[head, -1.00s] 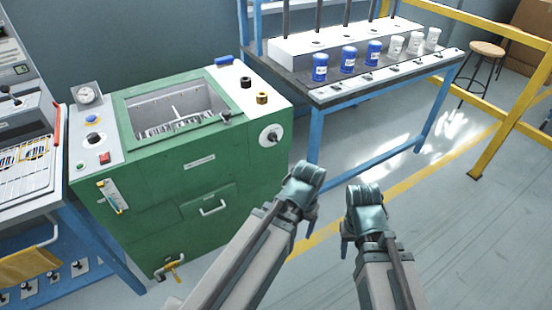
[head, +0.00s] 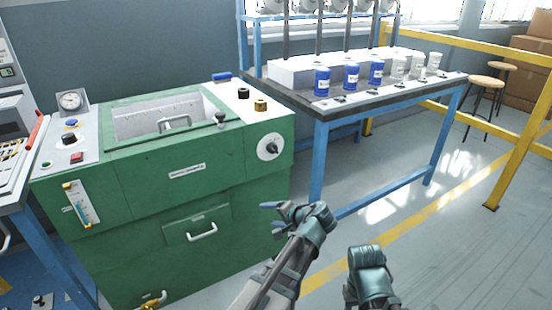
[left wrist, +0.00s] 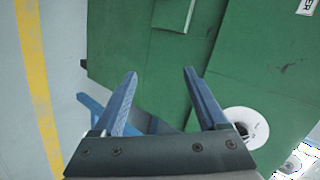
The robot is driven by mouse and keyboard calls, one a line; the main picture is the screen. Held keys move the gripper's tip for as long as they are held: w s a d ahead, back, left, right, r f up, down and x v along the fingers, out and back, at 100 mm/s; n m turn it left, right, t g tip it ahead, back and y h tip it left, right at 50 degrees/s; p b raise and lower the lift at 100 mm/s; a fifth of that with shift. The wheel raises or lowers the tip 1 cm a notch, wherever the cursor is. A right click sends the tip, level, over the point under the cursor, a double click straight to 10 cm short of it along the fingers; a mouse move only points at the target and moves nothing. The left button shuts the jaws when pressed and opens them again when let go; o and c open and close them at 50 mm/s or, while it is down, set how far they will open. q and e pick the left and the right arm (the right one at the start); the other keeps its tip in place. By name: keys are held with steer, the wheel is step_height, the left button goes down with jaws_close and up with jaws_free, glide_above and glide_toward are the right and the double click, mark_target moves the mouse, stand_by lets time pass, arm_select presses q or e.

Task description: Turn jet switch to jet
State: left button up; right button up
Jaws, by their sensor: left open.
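A round white dial plate with a black knob (head: 270,147) is on the right end of the green machine's front; no jet label is readable. Its plate also shows in the left wrist view (left wrist: 238,115), partly behind a finger. My left gripper (head: 273,218) is open and empty, below the dial, with its fingers pointing left toward the green front.
The green machine (head: 140,175) has an open basin, a black knob (head: 68,138), a red switch (head: 77,156) and a drawer handle (head: 202,233). A blue-legged bench (head: 318,160) with several jars stands to the right. A yellow rail (head: 520,150) is farther right. The floor between is clear.

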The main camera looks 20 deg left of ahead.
mark_target(275, 151)
arm_select(q)
steer(key=w+d+r+m+t+y, duration=0.2)
steer(key=w+d+r+t, duration=0.15)
steer(key=r, duration=0.25)
steer(key=w+d+r+m+t+y, duration=0.2)
steer(key=w+d+r+t, duration=0.15)
steer(key=r, duration=0.35)
steer(key=shift+g, duration=0.4)
steer(key=x, duration=1.5)
steer(key=shift+f, duration=0.25)
jaws_close()
